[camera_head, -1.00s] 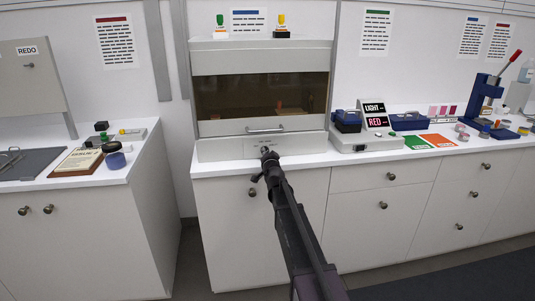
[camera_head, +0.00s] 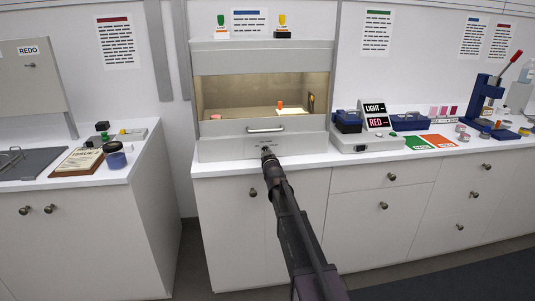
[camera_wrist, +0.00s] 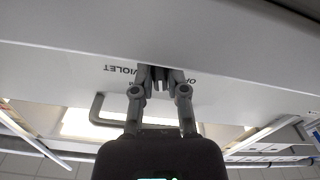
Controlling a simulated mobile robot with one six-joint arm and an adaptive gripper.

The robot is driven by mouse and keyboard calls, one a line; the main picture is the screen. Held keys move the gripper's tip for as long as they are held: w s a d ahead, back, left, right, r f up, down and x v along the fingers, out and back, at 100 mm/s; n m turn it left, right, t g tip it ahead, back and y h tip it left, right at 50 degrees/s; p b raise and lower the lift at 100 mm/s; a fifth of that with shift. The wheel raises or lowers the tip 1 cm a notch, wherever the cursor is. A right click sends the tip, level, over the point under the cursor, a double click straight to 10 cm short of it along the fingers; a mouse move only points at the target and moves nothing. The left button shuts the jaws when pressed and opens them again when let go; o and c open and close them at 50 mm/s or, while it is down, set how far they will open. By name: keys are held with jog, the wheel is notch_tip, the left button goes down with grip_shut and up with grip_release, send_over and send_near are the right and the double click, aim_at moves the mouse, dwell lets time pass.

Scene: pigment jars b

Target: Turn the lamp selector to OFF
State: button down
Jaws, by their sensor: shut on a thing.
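The lamp selector is a small grey knob (camera_wrist: 159,76) on the white front panel (camera_head: 225,148) of the lamp cabinet. My gripper (camera_head: 266,150) reaches the panel and hides the knob in the head view. In the wrist view my gripper (camera_wrist: 160,82) is shut with its two fingers on either side of the knob. A VIOLET label (camera_wrist: 120,70) reads upside down left of the knob. A label partly hidden by the fingers, starting with O (camera_wrist: 187,79), is on its right. I cannot tell where the knob points. The cabinet interior (camera_head: 240,92) is brightly lit.
A bar handle (camera_head: 266,129) sits above the panel and also shows in the wrist view (camera_wrist: 95,108). Inside the cabinet stands an orange jar (camera_head: 280,104). A sign box reading LIGHT and RED (camera_head: 376,116) stands on the right counter. The left counter holds a blue jar (camera_head: 115,160).

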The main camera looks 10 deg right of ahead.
jog(key=n, duration=0.4)
jog(key=shift+f, duration=0.1)
jog(key=n, duration=0.4)
jog(key=shift+s+n, duration=0.1)
jog(key=shift+n, duration=0.2)
jog(key=shift+d, duration=0.1)
jog(key=c, duration=0.7)
grip_release()
jog(key=shift+f, duration=0.1)
jog(key=shift+o, duration=0.2)
jog(key=s, duration=1.2)
